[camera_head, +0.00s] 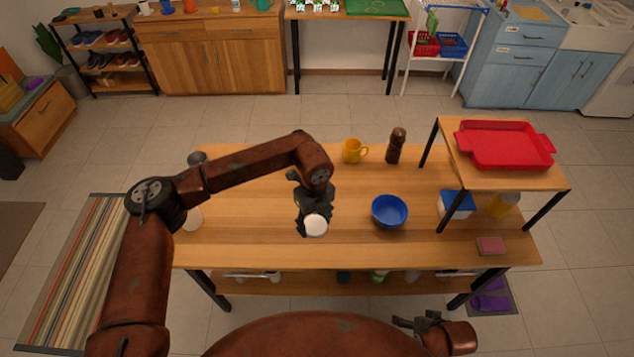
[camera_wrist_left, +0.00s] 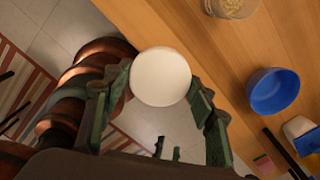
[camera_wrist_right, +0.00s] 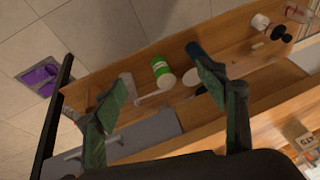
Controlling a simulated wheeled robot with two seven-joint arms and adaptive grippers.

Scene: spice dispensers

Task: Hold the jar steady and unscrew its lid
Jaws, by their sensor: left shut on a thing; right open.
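A round white lid-like top (camera_head: 316,225) shows at the tip of my left gripper (camera_head: 315,213), above the table's front part. In the left wrist view the white disc (camera_wrist_left: 160,77) sits between both green fingers, which are shut on it. Whatever is below the disc is hidden, so I cannot tell whether a jar body is attached. A glass jar with pale contents (camera_wrist_left: 232,6) stands on the table at the top edge of the left wrist view. My right gripper (camera_head: 416,321) is open and empty, low in front of the table, away from the held thing.
A blue bowl (camera_head: 389,212) stands right of my left gripper. A yellow mug (camera_head: 353,151) and brown mill (camera_head: 396,146) stand behind. A raised shelf at right carries a red tray (camera_head: 505,146). A pink sponge (camera_head: 490,245) lies at front right. Several containers fill the lower shelf.

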